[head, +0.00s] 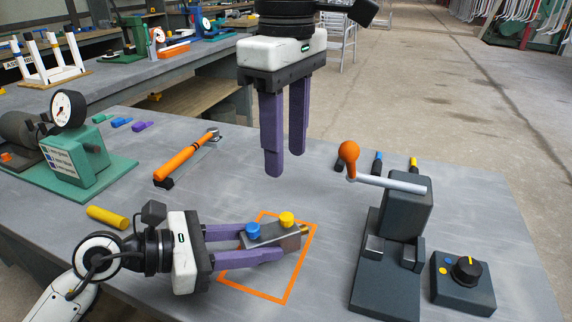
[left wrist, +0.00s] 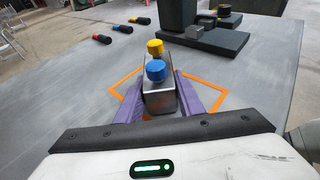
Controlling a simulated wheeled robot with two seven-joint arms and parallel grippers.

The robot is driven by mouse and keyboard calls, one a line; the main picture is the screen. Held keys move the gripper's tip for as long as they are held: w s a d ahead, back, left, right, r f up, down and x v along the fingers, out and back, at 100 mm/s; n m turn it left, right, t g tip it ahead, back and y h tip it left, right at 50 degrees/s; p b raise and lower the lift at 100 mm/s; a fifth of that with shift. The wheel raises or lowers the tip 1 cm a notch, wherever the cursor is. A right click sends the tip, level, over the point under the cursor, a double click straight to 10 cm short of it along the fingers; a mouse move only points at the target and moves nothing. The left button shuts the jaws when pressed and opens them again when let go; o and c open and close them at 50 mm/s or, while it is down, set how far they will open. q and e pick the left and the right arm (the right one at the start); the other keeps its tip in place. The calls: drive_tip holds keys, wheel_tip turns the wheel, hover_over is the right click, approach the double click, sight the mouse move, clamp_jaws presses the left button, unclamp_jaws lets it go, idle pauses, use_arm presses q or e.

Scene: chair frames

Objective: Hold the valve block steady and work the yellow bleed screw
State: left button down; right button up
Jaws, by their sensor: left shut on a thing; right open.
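The valve block (head: 274,236) is a grey metal block lying inside an orange outlined square on the table. The yellow bleed screw (head: 287,219) stands on its top toward the right end, beside a blue screw (head: 253,229). Both screws also show in the left wrist view, yellow (left wrist: 155,46) behind blue (left wrist: 156,70). My left gripper (head: 262,243) is shut on the valve block, one purple finger along each side. My right gripper (head: 285,170) is open and empty, fingers pointing down, above the table behind the block and clear of the yellow screw.
An orange-handled wrench (head: 186,160) lies at the back left. A dark lever press (head: 390,245) with an orange knob stands to the right, next to a knob box (head: 463,283). A green gauge stand (head: 82,155) and a yellow cylinder (head: 108,217) are at left.

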use_arm(q)
drive_tip(key=c, duration=1.3)
unclamp_jaws()
drive_tip(key=shift+a+f, duration=0.1)
drive_tip(key=shift+f, duration=0.4)
drive_tip(key=shift+o, duration=0.9)
drive_tip(key=shift+r, duration=0.25)
drive_tip(key=v, duration=1.2)
